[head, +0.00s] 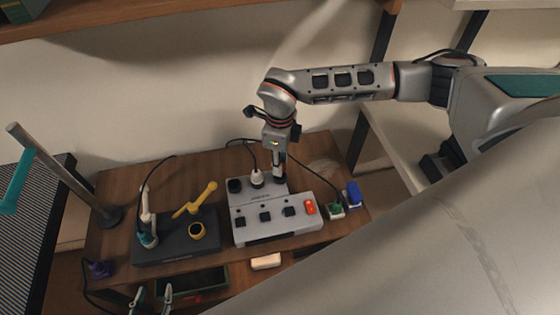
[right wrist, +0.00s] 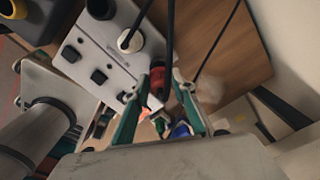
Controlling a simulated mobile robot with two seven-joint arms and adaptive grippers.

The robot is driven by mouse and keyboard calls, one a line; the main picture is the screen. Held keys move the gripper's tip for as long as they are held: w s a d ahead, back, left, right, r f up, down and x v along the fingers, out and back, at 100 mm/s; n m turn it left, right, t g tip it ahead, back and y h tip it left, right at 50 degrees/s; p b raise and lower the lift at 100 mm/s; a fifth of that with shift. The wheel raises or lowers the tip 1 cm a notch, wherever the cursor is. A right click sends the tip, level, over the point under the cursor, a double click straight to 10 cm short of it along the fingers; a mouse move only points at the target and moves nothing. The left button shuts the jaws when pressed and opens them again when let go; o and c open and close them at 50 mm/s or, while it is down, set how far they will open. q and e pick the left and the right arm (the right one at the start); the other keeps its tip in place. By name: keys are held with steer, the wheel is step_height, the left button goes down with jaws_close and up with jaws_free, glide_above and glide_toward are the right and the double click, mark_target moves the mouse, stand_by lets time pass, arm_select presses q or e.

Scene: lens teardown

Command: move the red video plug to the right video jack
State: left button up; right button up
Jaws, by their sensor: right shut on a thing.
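The red video plug (right wrist: 158,81) is between the fingers of my right gripper (right wrist: 165,88) in the right wrist view, with a dark cable running from it. In the head view my right gripper (head: 280,172) points down at the back right of the grey console (head: 262,235) and hides the plug. The plug lines up with a black round part (head: 234,186) and a white plug (head: 257,179) along the console's back row. The right video jack is hidden; I cannot tell whether the plug is seated. My left gripper (head: 152,298) is at the bottom, fingers apart and empty.
A dark box (head: 175,247) with a yellow lever (head: 203,199) stands left of the console. Green (head: 336,209) and blue (head: 353,194) connectors lie to its right. A metal post (head: 65,175) stands at the table's left. Loose cables cross the table.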

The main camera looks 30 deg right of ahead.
steer(key=shift+f+b, duration=0.7)
steer(key=shift+f, duration=1)
stand_by(1.0)
steer(key=o, duration=1.2)
step_height(320, 180, up, 12)
steer(key=shift+r, duration=0.1)
